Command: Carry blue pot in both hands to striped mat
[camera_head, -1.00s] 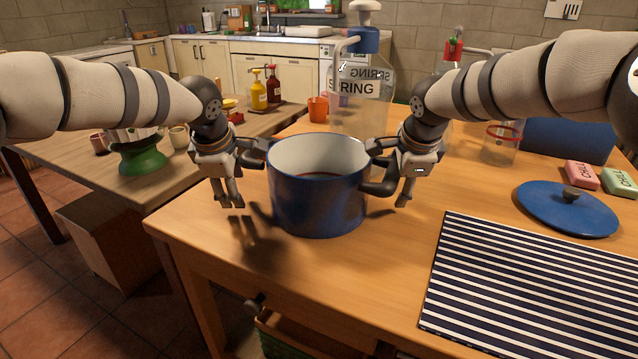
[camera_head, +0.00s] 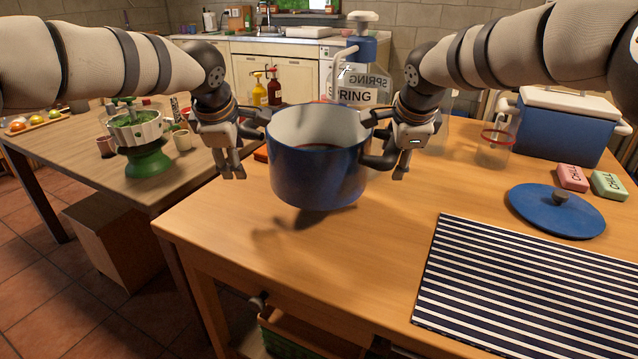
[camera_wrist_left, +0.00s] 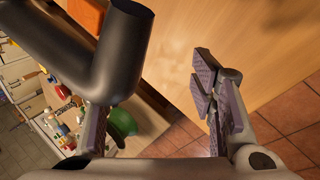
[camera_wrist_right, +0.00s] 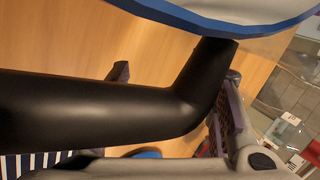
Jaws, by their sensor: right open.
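The blue pot (camera_head: 318,178) is upright above the wooden table, its shadow apart below it. My left gripper (camera_head: 231,170) is beside its left side; in the left wrist view its fingers (camera_wrist_left: 155,110) are wide apart, with a dark handle (camera_wrist_left: 125,50) crossing near the left finger. My right gripper (camera_head: 402,168) is at the pot's right handle (camera_head: 378,162). In the right wrist view that handle (camera_wrist_right: 110,112) crosses in front of the parted fingers (camera_wrist_right: 170,95). Firm contact cannot be told. The striped mat (camera_head: 530,285) lies flat and bare at the table's front right.
A blue lid (camera_head: 556,211) lies behind the mat, near a pink block (camera_head: 572,177) and a green block (camera_head: 608,185). A blue cooler (camera_head: 565,125), a glass jar (camera_head: 495,148) and a spring bottle (camera_head: 360,85) stand farther back. The table (camera_head: 230,240) is clear around the pot's shadow.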

